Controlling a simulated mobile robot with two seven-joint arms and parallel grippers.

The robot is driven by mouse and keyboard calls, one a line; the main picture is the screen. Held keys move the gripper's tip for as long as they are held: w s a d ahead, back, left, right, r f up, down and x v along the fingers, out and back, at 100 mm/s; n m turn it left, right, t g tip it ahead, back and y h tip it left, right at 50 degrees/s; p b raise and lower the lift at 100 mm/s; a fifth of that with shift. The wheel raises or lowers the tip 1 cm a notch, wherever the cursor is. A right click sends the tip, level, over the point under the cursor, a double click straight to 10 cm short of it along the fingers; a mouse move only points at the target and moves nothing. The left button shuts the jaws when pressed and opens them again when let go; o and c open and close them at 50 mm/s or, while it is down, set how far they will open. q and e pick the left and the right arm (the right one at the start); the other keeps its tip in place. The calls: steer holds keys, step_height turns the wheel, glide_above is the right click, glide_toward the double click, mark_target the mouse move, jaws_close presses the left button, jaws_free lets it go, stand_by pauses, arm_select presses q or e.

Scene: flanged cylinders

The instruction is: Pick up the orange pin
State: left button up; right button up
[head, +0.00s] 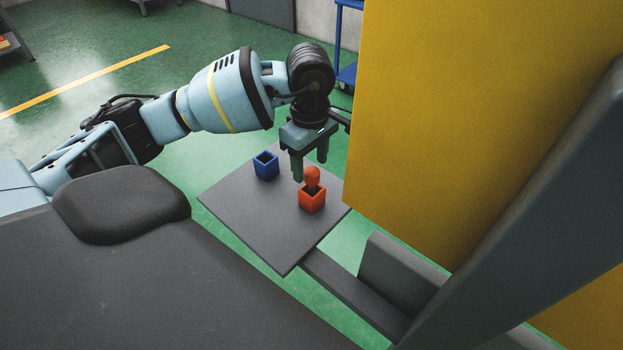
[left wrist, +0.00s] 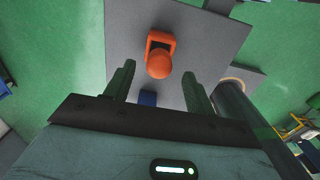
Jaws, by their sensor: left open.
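The orange pin (head: 312,178) has a rounded top and stands upright in a square orange holder (head: 312,202) on a grey board. In the left wrist view the pin (left wrist: 159,65) shows from above, its round head in front of the holder (left wrist: 161,41). My left gripper (head: 310,168) is open, fingers pointing down, just above and behind the pin. In the left wrist view its two fingers (left wrist: 158,80) stand apart, with the pin between their lines and ahead of the tips. I see no contact. My right gripper is not in view.
A blue square holder (head: 266,166), open at the top, stands on the grey board (head: 262,222) left of the orange one. A large yellow panel (head: 450,120) rises close on the right of the board. The board's front left part is bare.

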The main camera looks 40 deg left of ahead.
mark_target(312, 171)
arm_select(q)
step_height(312, 171, down, 4)
steer(key=shift+d, duration=0.15)
steer(key=shift+c, duration=0.3)
steer(key=c, duration=1)
step_height(312, 171, up, 10)
steer(key=shift+r, duration=0.1)
